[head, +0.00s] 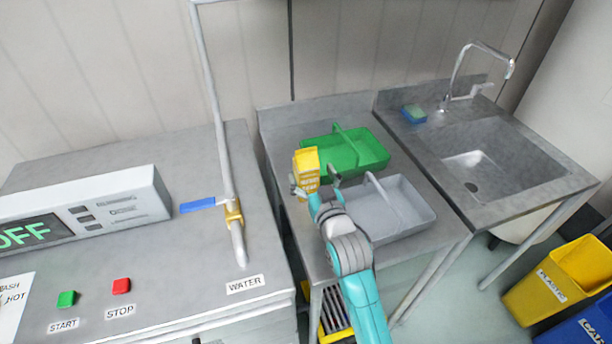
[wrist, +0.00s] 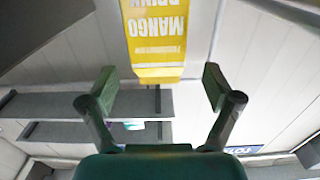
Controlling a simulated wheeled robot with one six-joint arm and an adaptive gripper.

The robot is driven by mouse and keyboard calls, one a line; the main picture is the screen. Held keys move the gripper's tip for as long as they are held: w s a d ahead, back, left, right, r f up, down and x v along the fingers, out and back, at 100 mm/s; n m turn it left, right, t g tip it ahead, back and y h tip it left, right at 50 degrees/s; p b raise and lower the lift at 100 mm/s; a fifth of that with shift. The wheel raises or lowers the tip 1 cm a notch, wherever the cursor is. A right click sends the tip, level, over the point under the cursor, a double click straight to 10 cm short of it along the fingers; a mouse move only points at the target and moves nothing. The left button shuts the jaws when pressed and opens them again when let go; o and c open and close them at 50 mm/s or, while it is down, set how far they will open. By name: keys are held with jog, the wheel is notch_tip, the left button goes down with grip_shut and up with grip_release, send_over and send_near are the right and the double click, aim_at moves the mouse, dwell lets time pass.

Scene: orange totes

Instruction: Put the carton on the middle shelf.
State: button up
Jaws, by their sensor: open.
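The yellow carton (head: 307,160) stands on the steel table between the dishwasher and the sink, left of the trays. In the wrist view the carton (wrist: 156,40) appears upside down with "MANGO DRINK" lettering, at the top centre. My gripper (head: 316,184) is close to the carton on its near side. In the wrist view my gripper (wrist: 160,84) has its two fingers spread wide, with the carton ahead between their lines and nothing held. Grey shelf boards (wrist: 70,104) show at the left of the wrist view; I cannot tell which is the middle one.
A green tray (head: 374,147) and a grey tray (head: 418,207) lie right of the carton. The dishwasher with a control box (head: 150,191) and a tall pipe (head: 216,110) stands left. A sink (head: 520,150) is at the right, with a yellow bin (head: 555,282) and a blue bin (head: 590,325) below.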

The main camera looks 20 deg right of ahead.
aim_at(309, 167)
jog(key=w, duration=0.5)
jog(key=shift+d+r, duration=0.1)
grip_shut()
